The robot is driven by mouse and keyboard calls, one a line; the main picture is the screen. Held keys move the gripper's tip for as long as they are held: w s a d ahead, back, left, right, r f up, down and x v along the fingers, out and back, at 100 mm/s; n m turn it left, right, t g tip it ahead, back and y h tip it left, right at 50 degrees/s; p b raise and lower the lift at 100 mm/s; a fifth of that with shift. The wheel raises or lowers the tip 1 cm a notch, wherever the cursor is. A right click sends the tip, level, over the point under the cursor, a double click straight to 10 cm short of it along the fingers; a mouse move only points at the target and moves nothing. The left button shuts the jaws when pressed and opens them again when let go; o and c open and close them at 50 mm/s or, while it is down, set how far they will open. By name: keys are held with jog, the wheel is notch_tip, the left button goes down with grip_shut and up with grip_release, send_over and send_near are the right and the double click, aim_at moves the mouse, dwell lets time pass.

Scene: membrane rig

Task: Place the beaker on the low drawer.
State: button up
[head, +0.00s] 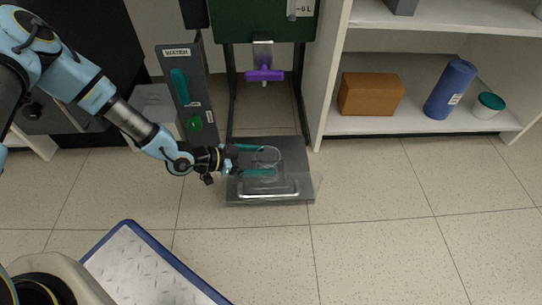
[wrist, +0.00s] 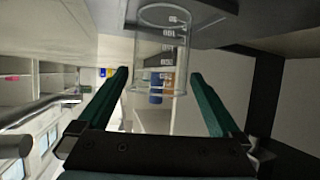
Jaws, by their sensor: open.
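The clear glass beaker (head: 267,154) stands on the low drawer (head: 300,180), a dark grey tray-like surface near the floor with a bar handle at its front. My gripper (head: 270,161) is open, with one teal finger on each side of the beaker, low over the drawer. In the wrist view the beaker (wrist: 162,48) appears between and beyond the fingertips, its base against a grey surface. Gaps show between the beaker and both fingers there. Whether a finger touches it cannot be told from the head view.
A panel labelled WATER (head: 187,95) stands close behind my forearm. A purple-handled tap (head: 264,75) hangs above the drawer. The white shelf (head: 430,122) at right holds a brown box (head: 371,94), a blue cylinder (head: 451,89) and a lidded jar (head: 488,105).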

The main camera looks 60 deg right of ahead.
jog(key=shift+v, duration=0.95)
jog(key=w+a+r+n+t+y, duration=0.1)
jog(key=w+a+n+t, duration=0.15)
jog(key=w, duration=0.45)
jog(key=w+a+r+n+t+y, duration=0.15)
jog(key=w+a, duration=0.25)
jog(key=w, duration=0.4)
jog(key=w+a+r+n+t+y, duration=0.25)
jog(key=w+a+r, duration=0.25)
jog(key=w+a, duration=0.25)
jog(key=w+a+r+n+t+y, duration=0.2)
jog(key=w+a+r+n+t, duration=0.25)
jog(key=a, duration=0.45)
jog(key=a+r+n+g+y, duration=0.1)
jog(key=a+r+n+y, duration=0.2)
jog(key=a+r+n, duration=0.85)
jog(key=s+a+r+n, duration=0.1)
jog(key=s+a+r, duration=0.4)
jog(key=a, duration=0.5)
jog(key=shift+a+r+n+g, duration=0.3)
jog(key=shift+a+r+n, duration=0.05)
jog(key=shift+r, duration=0.35)
